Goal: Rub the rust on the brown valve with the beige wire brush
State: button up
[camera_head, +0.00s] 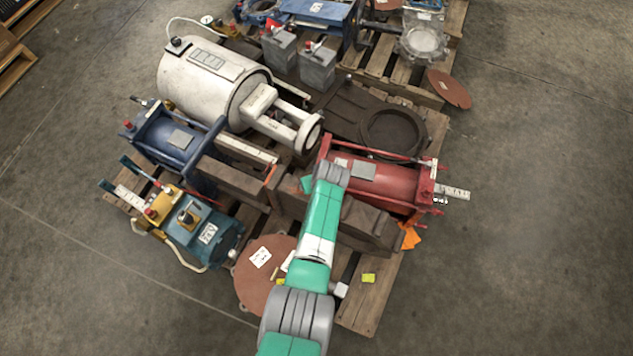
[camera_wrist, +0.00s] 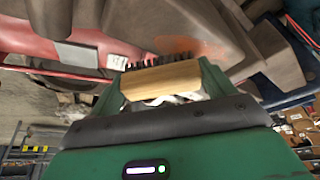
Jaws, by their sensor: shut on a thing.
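The beige wire brush (camera_wrist: 162,80) is held crosswise in my gripper (camera_wrist: 160,84), which is shut on its wooden block. Its dark bristles face the brown valve (camera_wrist: 205,17) at the top of the wrist view. An orange rust patch (camera_wrist: 192,46) on the valve lies just beyond the bristles. The bristles are very close to it; I cannot tell whether they touch. In the head view my arm hides the gripper and brush, and I cannot tell for sure which brown casting is the valve.
A red cylinder (camera_head: 385,183) lies right of my arm. A white tank (camera_head: 205,88) and blue unit (camera_head: 170,140) stand to the left, with a teal pump (camera_head: 195,235) nearer. A reddish disc (camera_head: 258,285) lies on the near pallet (camera_head: 365,305). Open floor lies right.

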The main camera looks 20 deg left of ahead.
aim_at(297, 198)
jog(key=shift+a, duration=0.75)
jog(key=shift+s+r+p, duration=0.2)
jog(key=shift+s+p, duration=0.3)
jog(key=shift+p, duration=0.3)
jog(key=shift+s+p, duration=0.9)
jog(key=shift+s, duration=0.05)
jog(key=shift+s+a+f, duration=0.1)
jog(key=shift+s+f, duration=0.05)
jog(key=shift+s, duration=0.3)
jog(key=shift+s+p, duration=0.4)
jog(key=shift+p, duration=0.35)
jog(key=shift+s+a+p, duration=0.15)
jog(key=shift+s+p, duration=0.5)
jog(key=shift+s, duration=0.3)
jog(key=shift+s+f, duration=0.2)
jog(key=shift+s, duration=0.15)
jog(key=shift+w+a, duration=0.15)
jog(key=shift+a, duration=0.6)
jog(key=w+b, duration=0.3)
jog(key=shift+d+b, duration=0.2)
jog(key=shift+b, duration=0.15)
jog(key=shift+w+r, duration=0.25)
jog(key=shift+w, duration=0.05)
jog(key=shift+w+f+b, duration=0.1)
jog(key=shift+f+b, duration=0.1)
jog(key=shift+b, duration=0.15)
jog(key=shift+w+d+b, duration=0.2)
jog(key=shift+w+b, duration=0.75)
jog(key=shift+w, duration=0.75)
jog(key=shift+c, duration=0.3)
